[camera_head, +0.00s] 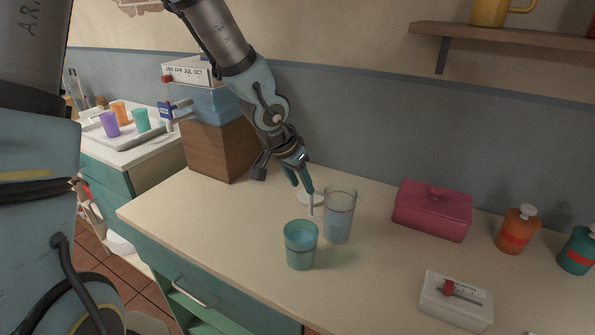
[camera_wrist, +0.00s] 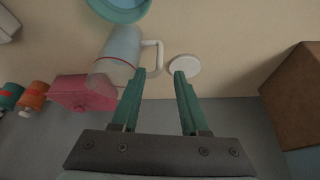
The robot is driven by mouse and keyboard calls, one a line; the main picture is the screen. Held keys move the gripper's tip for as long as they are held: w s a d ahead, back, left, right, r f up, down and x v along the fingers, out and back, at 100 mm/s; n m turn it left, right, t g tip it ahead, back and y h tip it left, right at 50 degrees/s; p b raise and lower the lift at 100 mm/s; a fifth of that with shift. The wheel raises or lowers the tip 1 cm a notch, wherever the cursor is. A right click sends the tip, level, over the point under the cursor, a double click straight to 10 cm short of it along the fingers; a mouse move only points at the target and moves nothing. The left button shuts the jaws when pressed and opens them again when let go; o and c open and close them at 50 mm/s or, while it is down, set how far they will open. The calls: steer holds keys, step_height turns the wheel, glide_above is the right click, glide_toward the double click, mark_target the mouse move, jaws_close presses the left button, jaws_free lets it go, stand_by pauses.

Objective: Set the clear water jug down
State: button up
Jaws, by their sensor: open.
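The clear water jug (camera_head: 339,217) stands upright on the counter (camera_head: 210,210), behind and to the right of a teal cup (camera_head: 300,246). In the wrist view the jug (camera_wrist: 121,48) shows with its pale handle (camera_wrist: 153,57) toward my gripper. My gripper (camera_head: 304,186) is just left of and above the jug's handle side. In the wrist view my gripper (camera_wrist: 157,76) is open, with its fingertips apart and the handle near the left finger. Nothing is held between the fingers. The jug appears to hold water.
A white disc (camera_head: 311,198) lies behind the jug, and it shows near the right fingertip in the wrist view (camera_wrist: 185,64). A brown wooden block (camera_head: 220,150) stands back left. The front left counter is clear.

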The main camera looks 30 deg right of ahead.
steer(key=shift+v, duration=1.25)
